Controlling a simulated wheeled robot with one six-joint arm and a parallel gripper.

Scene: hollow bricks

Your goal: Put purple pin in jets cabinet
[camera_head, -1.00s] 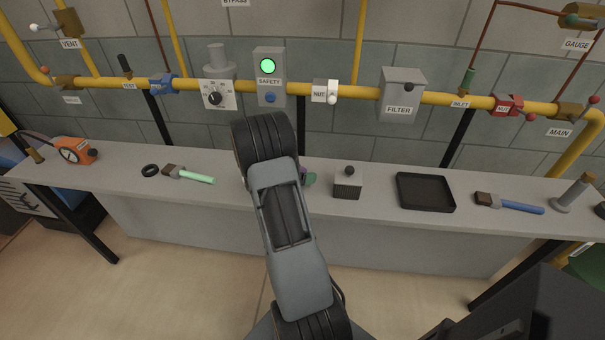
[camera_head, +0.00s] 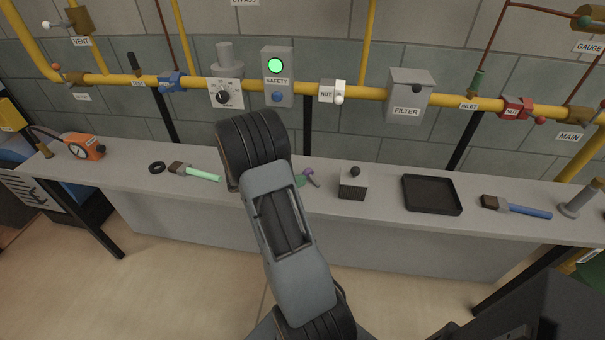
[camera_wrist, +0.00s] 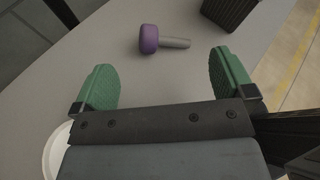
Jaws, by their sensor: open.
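The purple pin (camera_wrist: 150,40) lies on its side on the grey bench, with a purple head and a grey shank pointing right in the wrist view. It also shows in the head view (camera_head: 309,175), just right of my arm. My gripper (camera_wrist: 165,82) has green pads set wide apart. It is open and empty, and the pin lies beyond the fingertips, roughly between them. In the head view my arm hides most of the gripper. I cannot make out a cabinet labelled jets in either view.
A grey block with a black knob (camera_head: 353,186) stands right of the pin. Further right are a black tray (camera_head: 432,195) and a blue-handled brush (camera_head: 528,211). A green-handled brush (camera_head: 203,174) lies left. Yellow pipe with valves and boxes (camera_head: 365,94) runs along the wall behind.

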